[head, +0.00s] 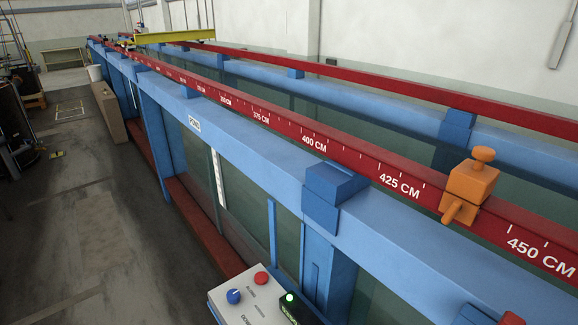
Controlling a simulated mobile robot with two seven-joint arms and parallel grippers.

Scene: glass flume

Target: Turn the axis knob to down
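A pale control box (235,312) shows at the bottom edge, below the flume's blue top rail, and is cut off by the frame. A round blue knob (233,297) with a small white mark sits on its face; it looks like the axis knob, but the label is too small to read and its setting is unclear. A red round button or knob (261,278) sits to its upper right. A lit green lamp (290,297) shows beside a dark display at the right. Neither of my grippers is in view.
The glass flume with blue frame (250,145) and red scale rail (290,126) runs away to the upper left. An orange clamp (470,188) sits on the rail past 425 CM. A yellow beam (175,36) crosses farther back. Floor (90,230) at left is mostly clear.

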